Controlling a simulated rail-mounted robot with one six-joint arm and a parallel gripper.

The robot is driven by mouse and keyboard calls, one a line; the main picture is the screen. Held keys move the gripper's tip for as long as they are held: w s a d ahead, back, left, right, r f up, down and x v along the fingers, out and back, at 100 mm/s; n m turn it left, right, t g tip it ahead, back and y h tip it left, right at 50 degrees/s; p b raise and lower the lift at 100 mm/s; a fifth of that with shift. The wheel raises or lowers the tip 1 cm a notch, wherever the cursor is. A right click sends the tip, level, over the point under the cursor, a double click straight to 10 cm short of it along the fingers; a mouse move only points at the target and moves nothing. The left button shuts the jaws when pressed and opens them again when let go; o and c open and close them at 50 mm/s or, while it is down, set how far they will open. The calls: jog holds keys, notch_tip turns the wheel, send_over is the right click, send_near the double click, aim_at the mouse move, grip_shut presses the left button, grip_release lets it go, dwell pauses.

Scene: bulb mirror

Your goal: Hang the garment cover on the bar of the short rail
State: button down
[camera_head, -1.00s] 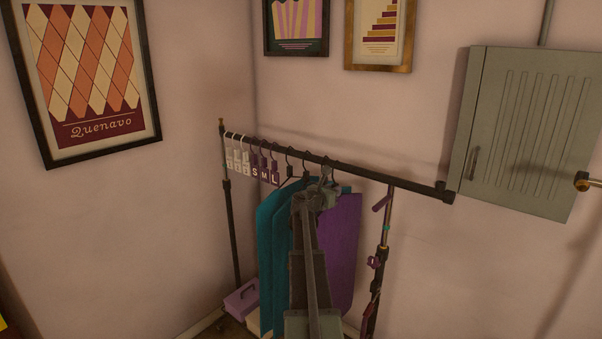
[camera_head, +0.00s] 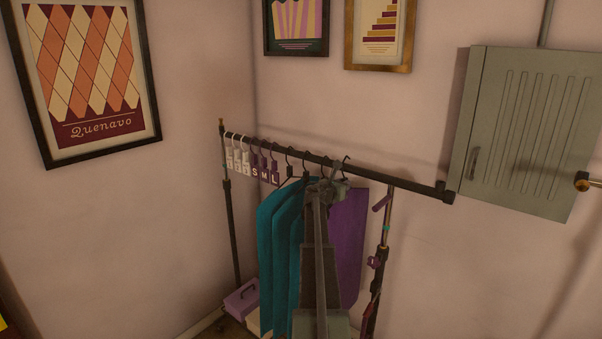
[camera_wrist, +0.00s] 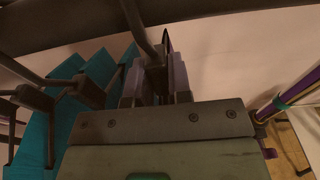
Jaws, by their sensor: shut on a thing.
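The purple garment cover (camera_head: 348,240) hangs below my gripper (camera_head: 326,190), partly hidden behind my arm. My gripper is shut on its hanger, just below the dark bar of the short rail (camera_head: 400,184). In the wrist view my gripper (camera_wrist: 155,85) has its fingers closed around the dark hanger neck (camera_wrist: 143,30), which rises toward the bar (camera_wrist: 60,20). A dark hook shows at the bar above my gripper in the head view; whether it rests on the bar I cannot tell.
Several teal covers (camera_head: 280,235) hang close on the left of my gripper. White and purple size tags (camera_head: 255,163) are farther left on the bar. The bar is clear to the right. A purple box (camera_head: 241,299) stands below, and a grey cabinet (camera_head: 525,130) is on the right wall.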

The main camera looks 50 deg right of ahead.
jog(key=shift+f, duration=0.1)
jog(key=shift+f+b, duration=0.85)
jog(key=shift+b, duration=0.15)
jog(key=shift+r, duration=0.1)
jog(key=c, duration=1)
grip_release()
jog(key=shift+o, duration=0.2)
jog(key=shift+a, duration=0.1)
jog(key=shift+a, duration=0.1)
jog(key=shift+w+a+f, duration=0.1)
jog(key=shift+a, duration=1.6)
jog(key=shift+w+a+f, duration=0.1)
jog(key=shift+a, duration=1.6)
